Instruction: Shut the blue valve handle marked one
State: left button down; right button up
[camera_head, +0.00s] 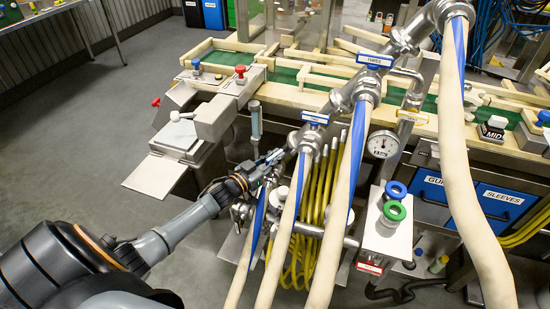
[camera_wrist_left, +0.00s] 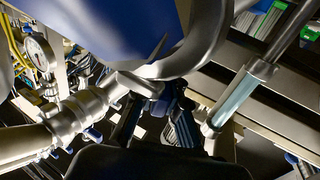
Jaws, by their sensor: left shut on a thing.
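My left gripper (camera_head: 268,166) reaches in from the lower left to the lowest valve on the slanted steel manifold. It is shut on a blue valve handle (camera_head: 276,155), which is mostly hidden by the fingers; its mark cannot be read. In the left wrist view the dark fingers (camera_wrist_left: 158,120) close around a small blue part beside the steel pipework. Farther up the manifold are a second blue handle (camera_head: 315,118), its label too small to read surely, and a blue handle marked three (camera_head: 375,61). My right gripper is not in view.
Thick cream hoses (camera_head: 340,205) with blue stripes hang from the manifold, close right of my gripper. A pressure gauge (camera_head: 383,144) and a post with blue and green knobs (camera_head: 393,211) stand to the right. A steel control box (camera_head: 180,137) is behind left. Floor at left is open.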

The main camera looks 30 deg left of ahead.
pick_arm(q)
jog(key=m+h+b, duration=0.1)
jog(key=m+g+h+b, duration=0.1)
jog(key=h, duration=0.1)
jog(key=shift+a+f+h, duration=0.15)
jog(key=shift+f+h, duration=0.05)
jog(key=shift+h, duration=0.1)
jog(key=shift+r+m+g+h+b, duration=0.2)
jog(key=shift+m+g+h+b, duration=0.5)
jog(key=shift+m+h+b, duration=0.6)
jog(key=c, duration=1.4)
grip_release()
